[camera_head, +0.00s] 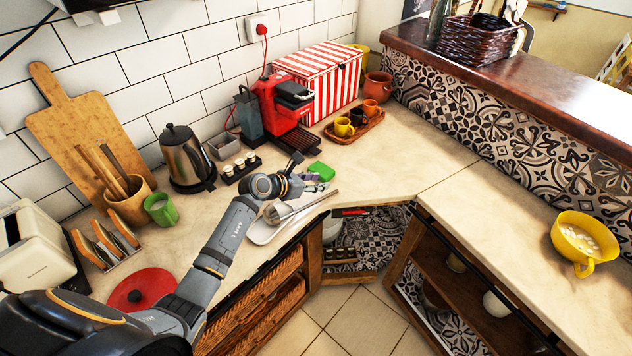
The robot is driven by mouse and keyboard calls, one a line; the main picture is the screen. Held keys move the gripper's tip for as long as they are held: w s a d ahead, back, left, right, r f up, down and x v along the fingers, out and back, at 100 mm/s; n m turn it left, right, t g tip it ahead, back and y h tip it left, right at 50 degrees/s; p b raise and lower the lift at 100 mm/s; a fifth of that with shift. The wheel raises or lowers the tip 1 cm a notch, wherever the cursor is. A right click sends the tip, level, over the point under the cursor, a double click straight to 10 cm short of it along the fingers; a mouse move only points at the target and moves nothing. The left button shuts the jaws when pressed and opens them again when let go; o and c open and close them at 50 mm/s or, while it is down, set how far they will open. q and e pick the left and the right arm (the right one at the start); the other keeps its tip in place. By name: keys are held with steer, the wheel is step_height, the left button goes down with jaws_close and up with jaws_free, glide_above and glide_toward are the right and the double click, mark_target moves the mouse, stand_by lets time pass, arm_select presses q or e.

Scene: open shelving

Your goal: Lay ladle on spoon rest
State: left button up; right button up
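The steel ladle (279,212) is near the counter's front edge, its bowl at the left and its handle running right. A white tray-like piece (262,234), which looks like the spoon rest, lies under and beside the bowl. I cannot tell whether the ladle's bowl touches it. My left gripper (308,173) is just behind the ladle's handle, with its fingers apart and nothing seen between them. It appears clear of the ladle. My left forearm passes close to the left of the spoon rest and may hide part of it. My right gripper is not in view.
A green block (321,171) lies just beyond my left fingertips. A small dark rack with cups (241,168), a kettle (186,158) and a red coffee machine (283,105) stand behind. A red lid (142,289) lies by my forearm.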

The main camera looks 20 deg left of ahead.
arm_select(q)
steer(key=v, duration=1.2)
stand_by(0.3)
